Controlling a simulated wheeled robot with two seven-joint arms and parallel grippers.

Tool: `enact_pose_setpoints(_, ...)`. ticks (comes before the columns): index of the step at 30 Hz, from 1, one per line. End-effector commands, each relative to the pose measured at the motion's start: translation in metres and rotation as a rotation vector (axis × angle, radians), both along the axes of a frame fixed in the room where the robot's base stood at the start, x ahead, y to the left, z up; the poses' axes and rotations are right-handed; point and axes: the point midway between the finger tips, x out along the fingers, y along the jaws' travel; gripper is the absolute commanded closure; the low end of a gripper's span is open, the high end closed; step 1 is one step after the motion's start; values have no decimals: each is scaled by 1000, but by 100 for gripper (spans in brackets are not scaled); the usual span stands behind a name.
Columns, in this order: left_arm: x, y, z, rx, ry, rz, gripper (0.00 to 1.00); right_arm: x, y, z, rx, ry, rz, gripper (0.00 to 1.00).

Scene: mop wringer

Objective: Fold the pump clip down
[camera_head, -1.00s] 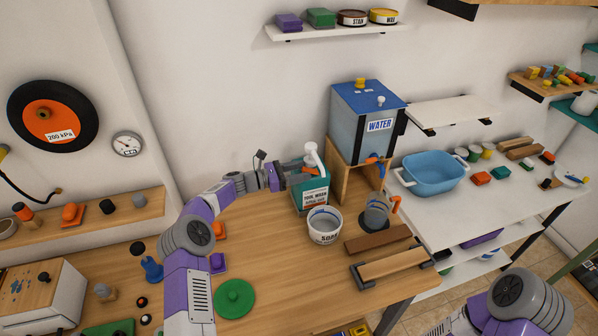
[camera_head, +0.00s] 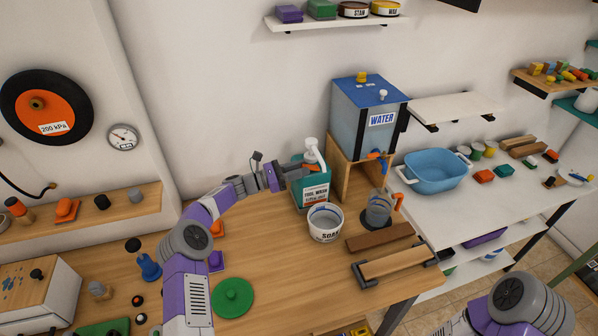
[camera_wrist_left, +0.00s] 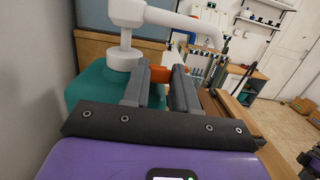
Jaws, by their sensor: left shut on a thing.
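A teal tool wash bottle (camera_head: 313,190) stands on the wooden bench with a white pump head (camera_head: 313,148) on top. The bottle also shows in the left wrist view (camera_wrist_left: 88,88), with the white pump (camera_wrist_left: 125,52) above it. A small orange clip (camera_wrist_left: 180,71) sits beside the pump collar, under the spout. My left gripper (camera_wrist_left: 170,75) is shut on the orange clip, reaching in from the left at the pump's neck. The fingers partly hide the clip. In the head view my left gripper (camera_head: 296,169) covers the clip's area. My right gripper is out of view.
A white soap tub (camera_head: 325,224) stands just in front of the bottle. A clear jug with an orange handle (camera_head: 379,209) is to its right. The blue-topped water tank (camera_head: 368,118) on its wooden stand is close behind right. Bare bench lies left of the tub.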

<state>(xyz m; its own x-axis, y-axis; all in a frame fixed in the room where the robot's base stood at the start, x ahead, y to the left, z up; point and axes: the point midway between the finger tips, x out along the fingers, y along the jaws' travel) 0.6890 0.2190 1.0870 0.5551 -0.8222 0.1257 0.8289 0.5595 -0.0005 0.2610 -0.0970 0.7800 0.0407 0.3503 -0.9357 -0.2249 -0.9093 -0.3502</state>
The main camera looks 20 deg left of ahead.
Motion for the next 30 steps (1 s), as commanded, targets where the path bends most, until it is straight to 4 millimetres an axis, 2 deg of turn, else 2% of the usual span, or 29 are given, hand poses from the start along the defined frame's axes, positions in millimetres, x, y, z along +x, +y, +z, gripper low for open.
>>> enact_pose_setpoints(3, 0, 0, 0, 2, 1, 0, 100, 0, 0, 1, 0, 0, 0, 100)
enact_pose_setpoints(4, 0, 0, 0, 2, 1, 0, 71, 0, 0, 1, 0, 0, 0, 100)
enact_pose_setpoints(9, 0, 0, 0, 2, 1, 0, 47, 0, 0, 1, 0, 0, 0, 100)
enact_pose_setpoints(20, -3, 6, -1, 2, 2, 2, 47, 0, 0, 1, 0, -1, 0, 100)
enact_pose_setpoints(30, -33, 50, -8, 2, 2, 3, 47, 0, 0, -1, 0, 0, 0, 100)
